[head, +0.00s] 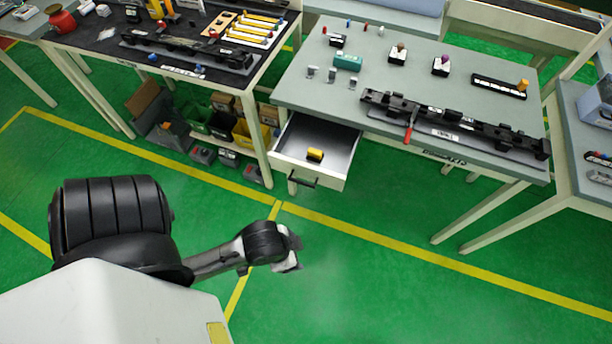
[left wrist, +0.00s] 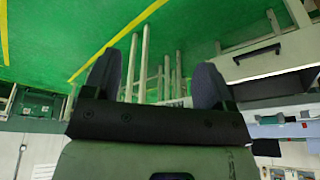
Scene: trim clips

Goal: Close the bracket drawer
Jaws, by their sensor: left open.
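The bracket drawer (head: 337,172) stands pulled out below the left end of the grey workbench in the head view. Its dark bar handle (head: 302,179) is on its pale front, and a yellow piece (head: 315,154) lies inside. My left gripper (head: 294,252) is below the drawer in the head view, apart from it. In the left wrist view my left gripper (left wrist: 157,82) has its two dark fingers spread with nothing held between them. A pale panel with a dark bar handle (left wrist: 257,52), which looks like the drawer front, is at the upper right there. My right gripper is not in view.
The grey workbench (head: 290,92) carries clips, small fixtures and a long black rail (head: 455,122). A dark-topped table (head: 92,38) is to the left, with bins (head: 222,125) under it. Green floor in front of the drawer is clear.

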